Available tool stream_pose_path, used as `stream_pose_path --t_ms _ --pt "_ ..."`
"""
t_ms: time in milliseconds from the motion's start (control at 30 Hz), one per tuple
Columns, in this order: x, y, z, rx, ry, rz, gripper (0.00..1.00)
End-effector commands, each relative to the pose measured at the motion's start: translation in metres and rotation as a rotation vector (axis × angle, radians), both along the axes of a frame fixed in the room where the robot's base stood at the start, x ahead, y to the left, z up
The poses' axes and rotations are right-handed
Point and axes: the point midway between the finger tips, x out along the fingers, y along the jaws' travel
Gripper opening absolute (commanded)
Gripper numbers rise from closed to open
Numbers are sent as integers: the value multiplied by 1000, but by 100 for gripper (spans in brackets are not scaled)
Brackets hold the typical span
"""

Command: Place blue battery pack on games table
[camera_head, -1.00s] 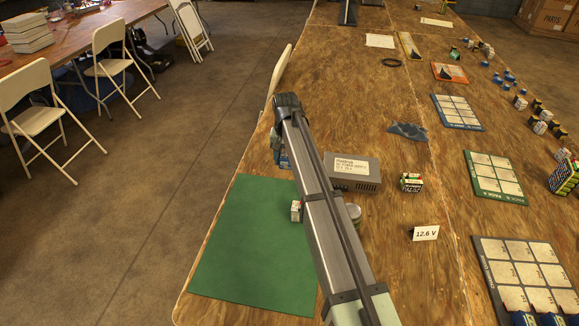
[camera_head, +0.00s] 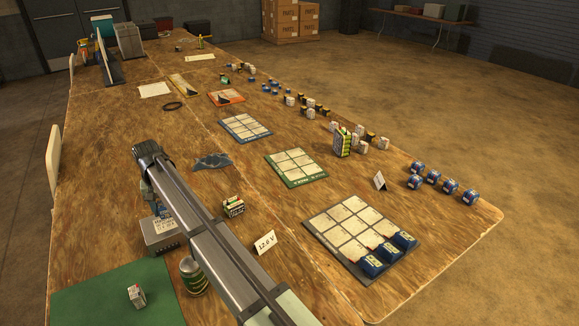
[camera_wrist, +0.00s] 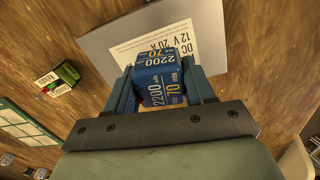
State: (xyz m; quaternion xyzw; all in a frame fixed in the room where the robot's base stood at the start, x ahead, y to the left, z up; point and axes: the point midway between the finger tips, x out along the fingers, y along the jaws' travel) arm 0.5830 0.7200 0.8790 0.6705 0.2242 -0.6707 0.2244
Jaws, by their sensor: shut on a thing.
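In the wrist view my gripper (camera_wrist: 163,80) is shut on a blue battery pack (camera_wrist: 158,92) marked 2200 and 70. The pack is held over the grey power supply (camera_wrist: 210,25), whose white label shows behind it. In the head view my gripper (camera_head: 154,198) hangs below the arm's far end, mostly hidden by the arm, near the power supply (camera_head: 158,236). The long wooden table (camera_head: 290,222) carries several card mats. I cannot tell whether this is the one called the games table.
A grid mat (camera_head: 345,222) holds three blue packs (camera_head: 388,252); several more (camera_head: 434,178) line the right edge. A green mat (camera_head: 100,295) with a small white pack (camera_head: 136,296) lies front left. A can (camera_head: 193,276), a small pack (camera_head: 233,207) and a 12.6 V card (camera_head: 265,242) stand near the arm.

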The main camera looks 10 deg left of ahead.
Motion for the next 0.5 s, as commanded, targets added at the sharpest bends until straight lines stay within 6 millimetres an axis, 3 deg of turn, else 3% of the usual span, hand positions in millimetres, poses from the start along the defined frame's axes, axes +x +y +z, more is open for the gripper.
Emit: stream_pose_path --t_ms 100,500 --pt "41 -32 0 0 0 -58 14" --pt "159 -148 0 -1 1 -242 14"
